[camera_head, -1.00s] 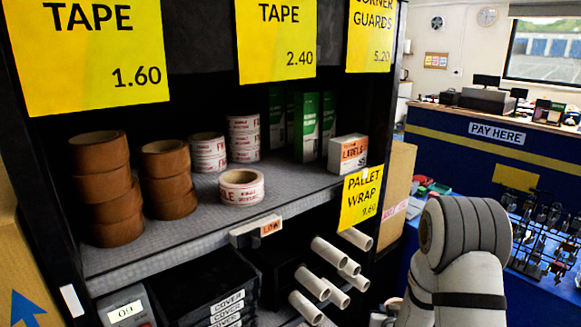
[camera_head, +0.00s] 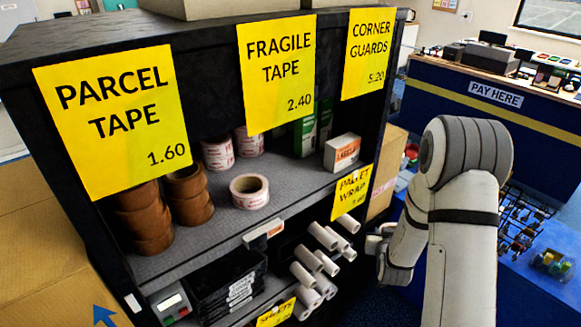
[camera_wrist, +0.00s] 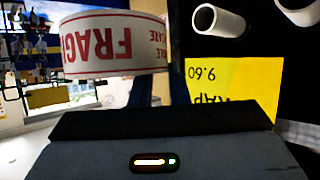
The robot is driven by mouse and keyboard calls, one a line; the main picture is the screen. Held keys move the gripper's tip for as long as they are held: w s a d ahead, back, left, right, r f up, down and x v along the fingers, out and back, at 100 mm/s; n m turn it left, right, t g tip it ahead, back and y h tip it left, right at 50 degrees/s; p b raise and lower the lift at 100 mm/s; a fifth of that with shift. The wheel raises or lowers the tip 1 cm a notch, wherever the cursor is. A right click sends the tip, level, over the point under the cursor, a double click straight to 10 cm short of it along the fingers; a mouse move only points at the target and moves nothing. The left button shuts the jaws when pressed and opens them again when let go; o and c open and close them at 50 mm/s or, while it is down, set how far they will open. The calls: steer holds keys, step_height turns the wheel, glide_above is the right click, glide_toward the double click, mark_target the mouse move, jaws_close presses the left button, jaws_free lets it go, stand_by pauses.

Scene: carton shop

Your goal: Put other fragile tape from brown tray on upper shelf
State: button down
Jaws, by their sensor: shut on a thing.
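My gripper (camera_wrist: 155,88) is shut on a white roll of fragile tape (camera_wrist: 112,45) with red lettering, which reads upside down in the wrist view. In the head view my wrist is at the right of the shelf unit, and the held roll cannot be made out there. The upper shelf (camera_head: 292,189) holds one loose fragile tape roll (camera_head: 249,198) near its front, with stacked fragile tape (camera_head: 218,154) behind it. The brown tray cannot be made out in either view.
Brown parcel tape stacks (camera_head: 187,195) stand on the shelf's left. A labels box (camera_head: 342,151) and green boxes stand at its right. Yellow price signs (camera_head: 278,74) hang over the opening. White tubes (camera_head: 312,262) stick out below. Bare shelf shows right of the loose roll.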

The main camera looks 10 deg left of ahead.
steer(key=s+a+r+n+g+y, duration=0.2)
steer(key=s+a+r+n+y, duration=0.2)
steer(key=a+r, duration=0.5)
steer(key=s+a+r+n+g+y, duration=0.3)
steer(key=s+a+r+n, duration=0.1)
steer(key=a+r, duration=0.5)
steer(key=s+a+r+n+g+y, duration=0.2)
steer(key=s+a+r+n+y, duration=0.2)
steer(key=a+r, duration=0.5)
steer(key=s+a+n, duration=0.1)
steer(key=a, duration=0.2)
steer(key=shift+a+g+y, duration=0.15)
steer(key=shift+g+y, duration=0.15)
steer(key=shift+s, duration=0.1)
